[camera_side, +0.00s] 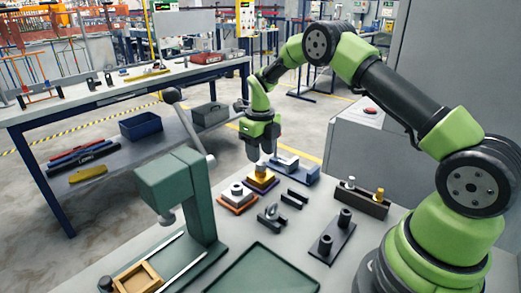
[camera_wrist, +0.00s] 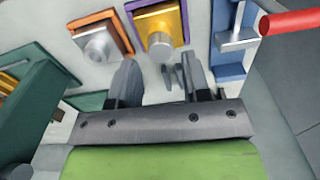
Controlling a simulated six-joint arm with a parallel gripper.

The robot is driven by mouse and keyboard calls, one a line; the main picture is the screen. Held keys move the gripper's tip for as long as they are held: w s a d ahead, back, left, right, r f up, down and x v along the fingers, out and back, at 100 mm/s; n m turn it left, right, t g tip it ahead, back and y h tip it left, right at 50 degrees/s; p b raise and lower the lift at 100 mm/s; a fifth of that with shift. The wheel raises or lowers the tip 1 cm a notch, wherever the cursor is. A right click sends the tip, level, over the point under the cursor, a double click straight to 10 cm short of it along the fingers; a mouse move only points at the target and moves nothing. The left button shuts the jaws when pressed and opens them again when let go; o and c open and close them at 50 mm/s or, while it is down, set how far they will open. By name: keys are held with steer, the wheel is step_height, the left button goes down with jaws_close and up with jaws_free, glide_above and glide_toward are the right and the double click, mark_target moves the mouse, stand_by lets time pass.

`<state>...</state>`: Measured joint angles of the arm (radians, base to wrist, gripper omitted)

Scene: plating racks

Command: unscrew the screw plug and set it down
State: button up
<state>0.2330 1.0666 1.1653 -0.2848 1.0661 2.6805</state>
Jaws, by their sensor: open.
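My gripper (camera_side: 261,154) points down, open and empty, above a yellow block (camera_side: 261,178) on a purple base. In the wrist view its two fingers (camera_wrist: 158,76) stand apart, and the yellow block (camera_wrist: 174,18) lies beyond them. A round grey metal piece (camera_wrist: 161,45) sits on that block, apart from the fingers in this view. Left of it, a second metal piece (camera_wrist: 100,46) sits on an orange-brown base (camera_wrist: 75,25); this base (camera_side: 230,207) also shows in the side view. I cannot tell for certain which piece is the screw plug.
A blue fixture (camera_wrist: 229,70) lies right of the yellow block. A dark rack (camera_side: 362,205) holds a silver and a yellow peg. A dark plate (camera_side: 327,249) bears two black cylinders. A green press (camera_side: 180,183) stands left, and an empty green tray (camera_side: 262,273) lies in front.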

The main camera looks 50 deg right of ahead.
mark_target(261, 168)
steer(key=shift+f, duration=1.75)
steer(key=shift+c, duration=0.4)
jaws_close()
steer(key=n, duration=0.8)
steer(key=shift+n, duration=0.6)
